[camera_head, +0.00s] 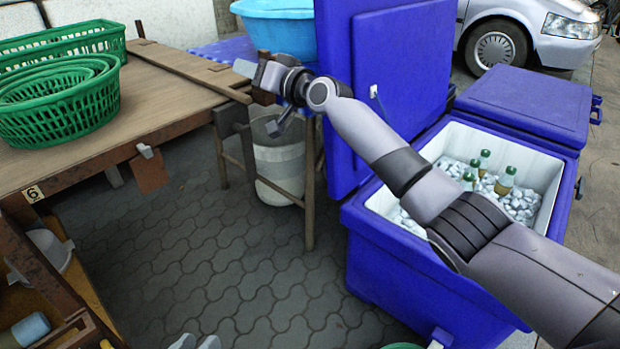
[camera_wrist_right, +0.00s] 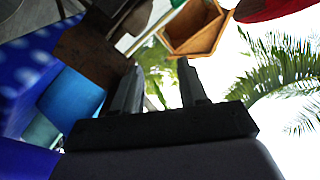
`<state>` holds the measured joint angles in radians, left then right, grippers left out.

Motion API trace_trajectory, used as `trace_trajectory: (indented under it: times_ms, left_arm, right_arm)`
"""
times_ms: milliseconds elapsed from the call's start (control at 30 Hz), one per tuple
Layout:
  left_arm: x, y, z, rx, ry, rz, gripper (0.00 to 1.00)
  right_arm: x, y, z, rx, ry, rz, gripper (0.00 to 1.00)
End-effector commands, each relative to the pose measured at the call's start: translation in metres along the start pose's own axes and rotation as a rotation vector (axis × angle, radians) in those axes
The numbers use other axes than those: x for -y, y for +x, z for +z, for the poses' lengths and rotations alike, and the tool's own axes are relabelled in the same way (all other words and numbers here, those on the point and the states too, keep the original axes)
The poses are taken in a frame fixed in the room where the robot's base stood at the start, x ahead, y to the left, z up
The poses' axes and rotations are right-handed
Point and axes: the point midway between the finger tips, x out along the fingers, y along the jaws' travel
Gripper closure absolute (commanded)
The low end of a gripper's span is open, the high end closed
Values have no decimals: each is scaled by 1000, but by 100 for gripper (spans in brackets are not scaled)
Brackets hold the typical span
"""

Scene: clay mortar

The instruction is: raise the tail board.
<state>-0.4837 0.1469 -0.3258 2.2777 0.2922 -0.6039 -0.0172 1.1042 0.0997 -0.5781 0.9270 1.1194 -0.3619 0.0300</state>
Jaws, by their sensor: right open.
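A long brown wooden board (camera_head: 185,70) lies along the right end of the wooden table (camera_head: 150,103), roughly level with its top; it appears to be the tail board. My right gripper (camera_head: 263,95) reaches in from the right and is just past the board's near right corner, its fingers open. I cannot tell whether a finger touches the board. In the right wrist view the two dark fingers (camera_wrist_right: 161,88) stand apart with nothing between them.
Green baskets (camera_head: 60,100) stand on the table's left. A white bucket (camera_head: 280,165) and a light blue tub (camera_head: 280,28) are beside its right end. An open blue cooler (camera_head: 430,270) with bottles stands under my right arm. The paved floor (camera_head: 200,250) between is clear.

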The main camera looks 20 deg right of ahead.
Motion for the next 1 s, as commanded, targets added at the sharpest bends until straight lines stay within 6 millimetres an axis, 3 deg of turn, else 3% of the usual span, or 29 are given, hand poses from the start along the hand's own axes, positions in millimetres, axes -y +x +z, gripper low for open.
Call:
trace_trajectory:
  times_ms: [433,500,1000]
  left_arm:
    - [10,12,31,3,-3,-3,62]
    - [5,6,15,2,-4,-2,62]
    - [-4,-6,-14,3,-4,-3,62]
  right_arm:
    - [-11,0,60,2,-565,-1,57]
    - [-5,-9,52,2,-545,-4,57]
    - [-6,-71,52,1,-541,-1,57]
